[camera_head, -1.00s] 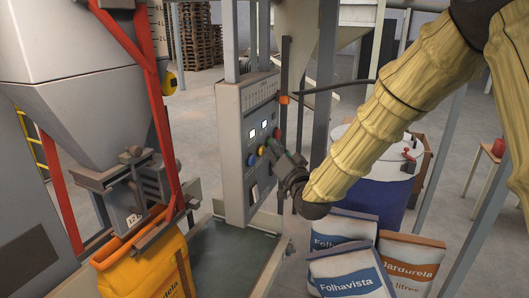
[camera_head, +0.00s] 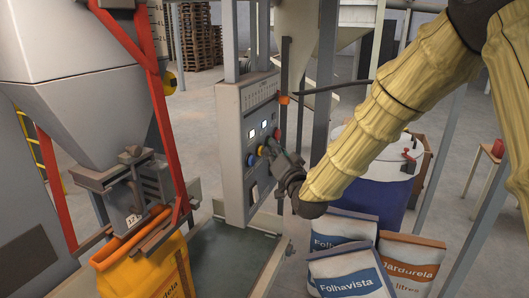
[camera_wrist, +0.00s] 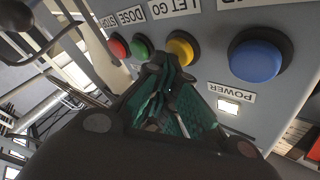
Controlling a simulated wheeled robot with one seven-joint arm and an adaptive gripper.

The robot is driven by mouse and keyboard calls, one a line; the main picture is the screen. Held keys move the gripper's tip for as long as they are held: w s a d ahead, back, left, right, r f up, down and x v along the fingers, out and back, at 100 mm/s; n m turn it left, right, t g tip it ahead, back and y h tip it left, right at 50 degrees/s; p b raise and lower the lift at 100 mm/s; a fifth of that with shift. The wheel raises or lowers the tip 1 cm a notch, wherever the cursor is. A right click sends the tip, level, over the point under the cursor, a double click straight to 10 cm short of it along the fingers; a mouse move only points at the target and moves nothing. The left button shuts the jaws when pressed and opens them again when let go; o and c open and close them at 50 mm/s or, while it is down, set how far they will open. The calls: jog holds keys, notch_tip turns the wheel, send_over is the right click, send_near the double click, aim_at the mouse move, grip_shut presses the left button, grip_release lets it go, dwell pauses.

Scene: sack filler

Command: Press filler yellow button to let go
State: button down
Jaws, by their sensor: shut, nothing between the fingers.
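The filler's control panel (camera_head: 246,112) stands upright in mid-picture. Its yellow button (camera_wrist: 181,48), under the label LET GO, shows in the wrist view; in the head view (camera_head: 261,150) it is small and close to my fingers. My gripper (camera_wrist: 163,66) is shut and empty, its dark green fingertips at the lower left edge of the yellow button. I cannot tell whether they touch or press it. The green button (camera_wrist: 140,46) and red button (camera_wrist: 118,46) are left of it, the large blue button (camera_wrist: 260,55) right. An orange sack (camera_head: 150,273) hangs at the filler spout (camera_head: 128,215).
A lit POWER lamp (camera_wrist: 228,106) sits below the blue button. Filled sacks (camera_head: 345,270) stand on the right, by a blue drum (camera_head: 375,195). Red frame bars (camera_head: 163,120) flank the hopper (camera_head: 75,80). A thin dark bar (camera_head: 335,87) extends right from a post.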

jog(key=shift+d, duration=0.1)
jog(key=shift+s+d, duration=0.3)
jog(key=shift+d, duration=0.55)
jog(key=shift+d, duration=0.1)
jog(key=d, duration=0.1)
jog(key=s+d, duration=0.1)
jog(key=d, duration=0.1)
jog(key=s+d+b, duration=0.1)
jog(key=d, duration=0.1)
jog(key=shift+d, duration=0.25)
dwell(0.4)
